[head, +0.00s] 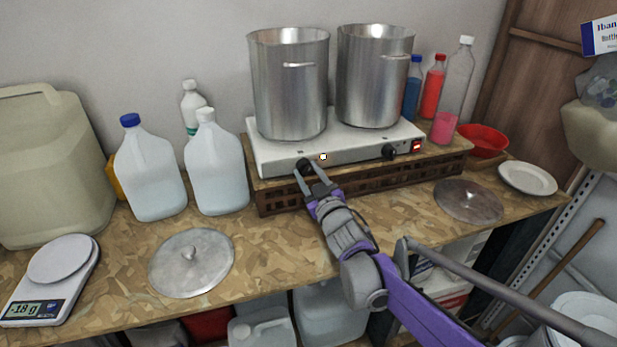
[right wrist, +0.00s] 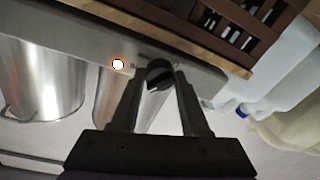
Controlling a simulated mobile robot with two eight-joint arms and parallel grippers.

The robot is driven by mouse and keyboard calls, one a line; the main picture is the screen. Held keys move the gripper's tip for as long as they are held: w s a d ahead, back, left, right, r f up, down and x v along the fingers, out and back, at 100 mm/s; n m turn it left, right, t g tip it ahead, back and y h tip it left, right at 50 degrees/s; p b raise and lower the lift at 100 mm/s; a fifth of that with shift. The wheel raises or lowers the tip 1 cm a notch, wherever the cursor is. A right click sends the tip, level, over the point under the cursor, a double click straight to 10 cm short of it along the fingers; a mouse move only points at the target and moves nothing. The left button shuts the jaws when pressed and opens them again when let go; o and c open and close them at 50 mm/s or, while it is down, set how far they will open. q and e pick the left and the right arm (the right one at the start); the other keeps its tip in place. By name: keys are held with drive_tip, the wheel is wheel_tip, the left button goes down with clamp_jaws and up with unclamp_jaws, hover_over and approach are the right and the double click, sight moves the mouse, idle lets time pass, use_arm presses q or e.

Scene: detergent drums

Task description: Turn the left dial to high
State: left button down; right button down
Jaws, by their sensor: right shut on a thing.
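The left dial (head: 303,167) is a black knob on the front face of the white double hot plate (head: 350,152). It also shows in the right wrist view (right wrist: 158,75), where the picture is upside down. My right gripper (head: 315,172) reaches it from the front, with one finger on each side, shut on the dial. A small lamp (head: 323,157) beside the dial glows in both views. The right dial (head: 389,152) is free. I cannot read the dial's markings. My left gripper is not in view.
Two steel pots (head: 288,95) (head: 372,85) stand on the hot plate, which rests on a brown slatted crate (head: 285,196). White jugs (head: 150,175) stand to the left. A metal lid (head: 191,262) and a scale (head: 55,275) lie in front. Bottles (head: 453,95) stand right.

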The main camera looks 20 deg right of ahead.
drive_tip(key=m, duration=0.2)
drive_tip(key=shift+m, duration=0.4)
drive_tip(key=shift+a+m+t+h+b, duration=0.1)
drive_tip(key=shift+m+t+h+b, duration=0.25)
drive_tip(key=shift+m, duration=1.45)
drive_tip(key=shift+c, duration=1.9)
unclamp_jaws()
drive_tip(key=s+f, duration=0.1)
drive_tip(key=s, duration=0.9)
drive_tip(key=shift+s+d+b, duration=0.3)
drive_tip(key=shift+s+d, duration=0.05)
drive_tip(key=shift+s, duration=0.05)
